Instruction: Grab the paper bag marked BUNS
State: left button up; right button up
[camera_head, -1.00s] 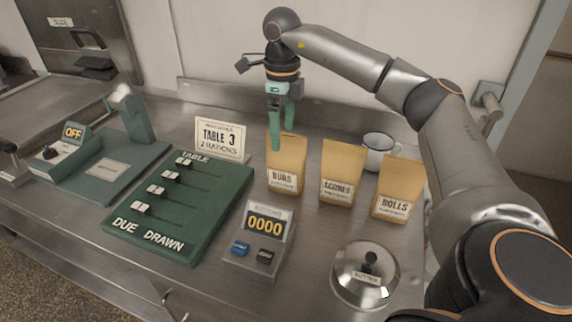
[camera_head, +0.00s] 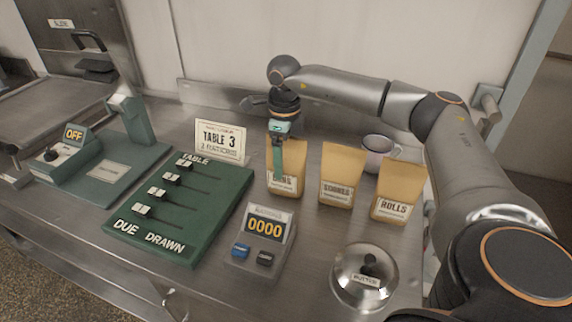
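The paper bag marked BUNS (camera_head: 294,182) stands upright on the steel counter, leftmost of three brown bags. My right gripper (camera_head: 278,172) is down at this bag, with one green finger showing in front of its face and covering part of the label. The other finger is hidden, so I cannot tell whether the fingers are closed on the bag. My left gripper is not in view.
The SCONES bag (camera_head: 341,165) and ROLLS bag (camera_head: 400,184) stand to the right. A mug (camera_head: 377,152) is behind them.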

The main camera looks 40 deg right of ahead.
grip_shut()
dwell(0.5)
